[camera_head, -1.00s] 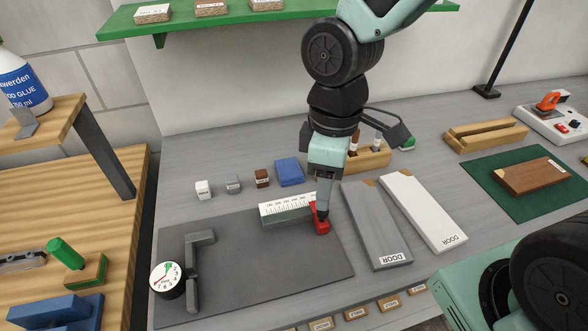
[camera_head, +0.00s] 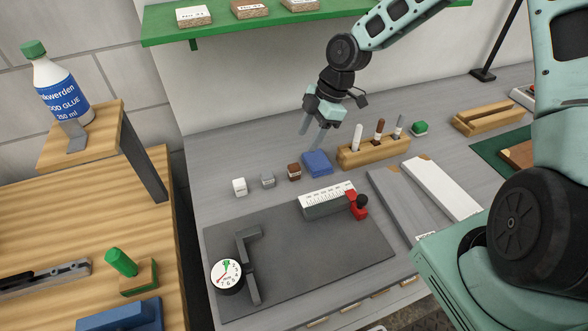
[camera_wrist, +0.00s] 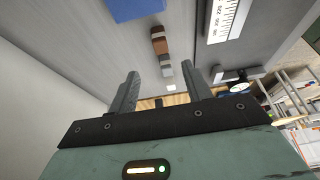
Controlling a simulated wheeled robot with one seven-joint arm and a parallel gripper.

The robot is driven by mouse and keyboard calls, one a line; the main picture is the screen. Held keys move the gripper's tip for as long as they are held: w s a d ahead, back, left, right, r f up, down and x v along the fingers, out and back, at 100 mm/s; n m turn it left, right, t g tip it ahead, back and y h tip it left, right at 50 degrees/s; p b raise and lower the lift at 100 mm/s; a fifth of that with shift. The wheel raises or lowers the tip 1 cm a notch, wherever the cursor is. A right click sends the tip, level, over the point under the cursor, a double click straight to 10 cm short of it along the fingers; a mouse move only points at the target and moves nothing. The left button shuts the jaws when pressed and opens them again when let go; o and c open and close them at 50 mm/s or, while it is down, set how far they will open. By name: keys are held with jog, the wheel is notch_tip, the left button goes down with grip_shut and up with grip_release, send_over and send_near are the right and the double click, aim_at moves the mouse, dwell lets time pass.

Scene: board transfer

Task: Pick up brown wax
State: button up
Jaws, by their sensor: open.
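A small brown block (camera_head: 294,172) with a pale label stands on the grey bench, between a grey block (camera_head: 267,180) and a blue block (camera_head: 317,163). The wrist view also shows the brown block (camera_wrist: 159,42), ahead of the fingers. A brown stick (camera_head: 379,129) stands upright in a wooden holder (camera_head: 372,153), between a white and a grey stick. I cannot tell by sight which brown thing is wax. My gripper (camera_head: 312,138) is open and empty, above and behind the blue block, fingers tilted downward. Its fingers also show in the wrist view (camera_wrist: 158,78).
A white block (camera_head: 239,187) stands left of the grey one. In front lie a dark mat (camera_head: 310,255), a ruler block (camera_head: 327,198) with a red clamp (camera_head: 358,206), and a dial gauge (camera_head: 227,275). A green shelf (camera_head: 240,26) hangs above.

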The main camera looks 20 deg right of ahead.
aim_at(296, 165)
jog(key=p+x, duration=0.1)
jog(key=x, duration=0.5)
jog(key=shift+a+f, duration=0.15)
jog(key=shift+f, duration=0.15)
jog(key=shift+d+p+x, duration=0.15)
jog(key=shift+p+x, duration=0.65)
jog(key=shift+x, duration=0.55)
jog(key=shift+d+p+x, duration=0.15)
jog(key=shift+p+x, duration=0.65)
jog(key=shift+x, duration=0.6)
jog(key=c, duration=1.1)
